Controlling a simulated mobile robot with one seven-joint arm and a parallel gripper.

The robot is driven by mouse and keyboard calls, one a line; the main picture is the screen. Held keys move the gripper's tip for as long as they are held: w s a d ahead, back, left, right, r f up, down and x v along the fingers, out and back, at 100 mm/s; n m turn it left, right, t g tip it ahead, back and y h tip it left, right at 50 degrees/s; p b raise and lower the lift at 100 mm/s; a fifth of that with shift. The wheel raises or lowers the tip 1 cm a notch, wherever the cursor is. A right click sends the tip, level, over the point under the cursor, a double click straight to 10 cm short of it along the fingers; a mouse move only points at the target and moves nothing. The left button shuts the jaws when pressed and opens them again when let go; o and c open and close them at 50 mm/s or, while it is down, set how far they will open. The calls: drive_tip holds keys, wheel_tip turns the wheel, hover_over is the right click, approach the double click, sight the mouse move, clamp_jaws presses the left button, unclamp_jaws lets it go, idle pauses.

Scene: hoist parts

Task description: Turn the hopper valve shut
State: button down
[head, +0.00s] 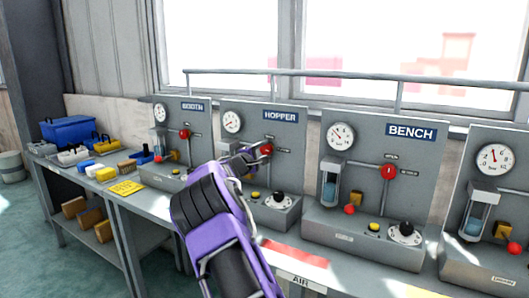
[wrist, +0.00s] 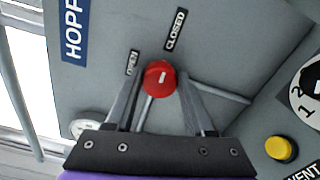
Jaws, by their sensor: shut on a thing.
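The hopper valve is a round red knob (head: 265,149) on the grey panel labelled HOPPER (head: 280,116). In the wrist view the knob (wrist: 160,79) sits between my two fingertips, with a short white mark on its face. My gripper (head: 252,154) is shut on it; in the wrist view the gripper (wrist: 158,88) has one finger at each side. The OPEN label (wrist: 132,62) is at the knob's upper left and the CLOSED label (wrist: 175,30) is above it. I cannot tell for sure which label the knob points to. My arm hides the panel's lower left.
The BOOTH panel (head: 183,135) stands left and the BENCH panel (head: 375,150) right, each with its own red knob. A yellow button (wrist: 280,148) and a numbered dial (wrist: 310,88) are near the hopper valve. Several small parts and a blue box (head: 68,130) lie far left.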

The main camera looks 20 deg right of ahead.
drive_tip(key=shift+m, duration=0.4)
drive_tip(key=shift+c, duration=1.3)
unclamp_jaws()
drive_tip(key=v, duration=1.7)
drive_tip(key=shift+a, duration=0.2)
drive_tip(key=shift+s, duration=0.15)
